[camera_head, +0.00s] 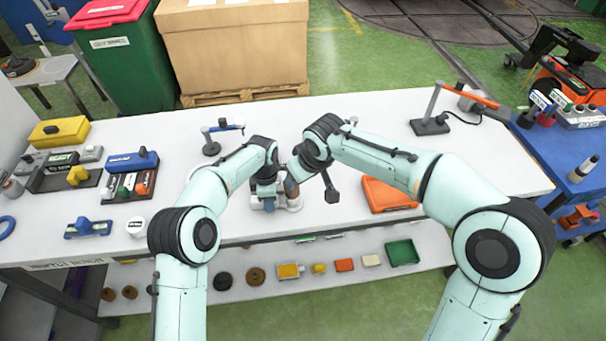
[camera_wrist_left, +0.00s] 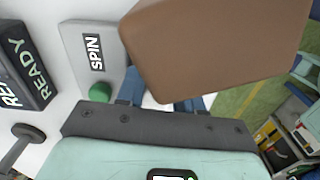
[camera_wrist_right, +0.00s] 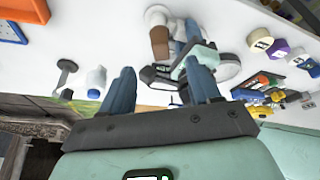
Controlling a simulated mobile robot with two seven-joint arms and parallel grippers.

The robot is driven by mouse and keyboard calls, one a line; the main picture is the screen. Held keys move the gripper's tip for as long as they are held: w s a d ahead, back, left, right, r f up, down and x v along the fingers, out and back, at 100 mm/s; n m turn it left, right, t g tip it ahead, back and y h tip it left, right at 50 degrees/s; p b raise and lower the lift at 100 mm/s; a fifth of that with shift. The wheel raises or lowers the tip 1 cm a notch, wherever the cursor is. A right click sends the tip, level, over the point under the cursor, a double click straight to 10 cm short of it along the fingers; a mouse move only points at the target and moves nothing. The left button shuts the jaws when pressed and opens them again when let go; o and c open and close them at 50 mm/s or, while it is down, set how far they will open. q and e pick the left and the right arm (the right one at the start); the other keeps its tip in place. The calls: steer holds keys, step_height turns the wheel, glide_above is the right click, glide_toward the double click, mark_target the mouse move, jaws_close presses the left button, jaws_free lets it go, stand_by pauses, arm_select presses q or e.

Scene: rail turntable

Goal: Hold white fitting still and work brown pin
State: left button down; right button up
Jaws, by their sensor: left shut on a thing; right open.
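The white fitting (camera_head: 295,203) stands on the white bench near its front edge. The brown pin (camera_head: 291,187) rises from it. In the left wrist view the pin (camera_wrist_left: 215,45) is large and close, covering my left fingertips. My left gripper (camera_head: 264,203) is shut on the fitting from the left, though the contact itself is mostly hidden. In the right wrist view the fitting (camera_wrist_right: 157,14) and pin (camera_wrist_right: 160,42) sit beside my left gripper's blue fingers. My right gripper (camera_wrist_right: 160,88) is open and empty, apart from the pin; its fingers are largely hidden in the head view.
An orange tray (camera_head: 385,195) lies to the right. A small stand (camera_head: 211,143) is behind on the left, and a lamp-like stand (camera_head: 430,125) is at the back right. Labelled boxes and tools crowd the left end. The bench between tray and right stand is clear.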

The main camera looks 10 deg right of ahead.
mark_target(295, 197)
steer(key=x, duration=1.2)
jaws_close()
